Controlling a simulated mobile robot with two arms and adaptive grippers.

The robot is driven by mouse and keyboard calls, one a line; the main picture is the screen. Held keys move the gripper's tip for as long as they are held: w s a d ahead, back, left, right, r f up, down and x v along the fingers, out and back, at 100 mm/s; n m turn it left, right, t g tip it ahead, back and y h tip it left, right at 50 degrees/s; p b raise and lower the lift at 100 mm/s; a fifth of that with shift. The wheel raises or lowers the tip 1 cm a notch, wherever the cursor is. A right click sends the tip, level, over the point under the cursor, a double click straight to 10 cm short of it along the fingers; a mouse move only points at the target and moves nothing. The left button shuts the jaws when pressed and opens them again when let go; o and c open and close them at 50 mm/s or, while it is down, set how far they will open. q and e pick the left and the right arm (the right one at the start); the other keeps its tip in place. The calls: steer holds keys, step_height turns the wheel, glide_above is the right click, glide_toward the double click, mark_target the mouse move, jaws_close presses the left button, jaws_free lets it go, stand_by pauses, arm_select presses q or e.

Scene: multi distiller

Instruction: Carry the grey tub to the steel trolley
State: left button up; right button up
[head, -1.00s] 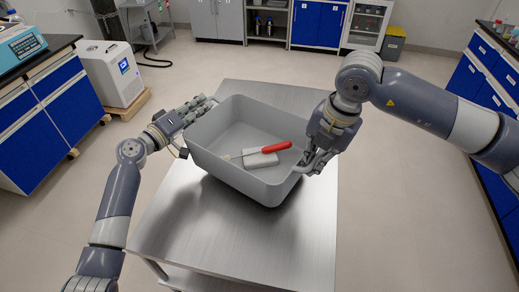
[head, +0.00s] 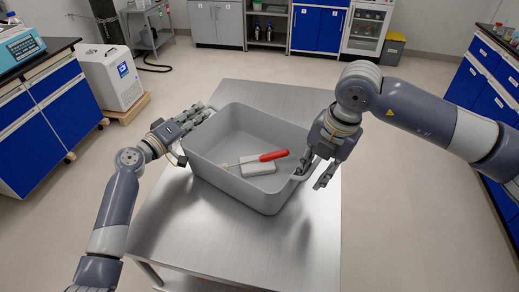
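The grey tub (head: 232,178) rests on the top of the steel trolley (head: 180,238), near its middle and turned at an angle. A red-handled tool (head: 273,155) and a pale block (head: 258,169) lie inside it. My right gripper (head: 314,172) is open at the tub's right end, its fingers spread around the handle area with one finger outside the tub. My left gripper (head: 198,118) is at the tub's left end, close to the rim. Its grip on the left handle is partly hidden, so I cannot tell whether it is open.
The trolley's top is bare in front of the tub and behind it. Blue-fronted benches stand at the left (head: 62,103) and the right (head: 480,98). A white machine (head: 112,78) sits on a wooden base at the back left. The floor around the trolley is clear.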

arm_select(q)
steer(key=shift+s+d+r, duration=0.1)
steer(key=shift+d, duration=0.05)
arm_select(e)
steer(key=shift+a+r, duration=0.1)
arm_select(q)
steer(key=o, duration=0.7)
steer(key=shift+s+d, duration=0.1)
steer(key=shift+s, duration=0.05)
steer(key=shift+f, duration=0.25)
arm_select(e)
steer(key=shift+a, duration=0.1)
arm_select(q)
steer(key=v, duration=1.2)
steer(key=shift+r, duration=0.5)
arm_select(e)
steer(key=shift+o, duration=0.5)
steer(key=o, duration=0.7)
arm_select(q)
steer(key=shift+w, duration=0.2)
arm_select(e)
steer(key=shift+r, duration=0.1)
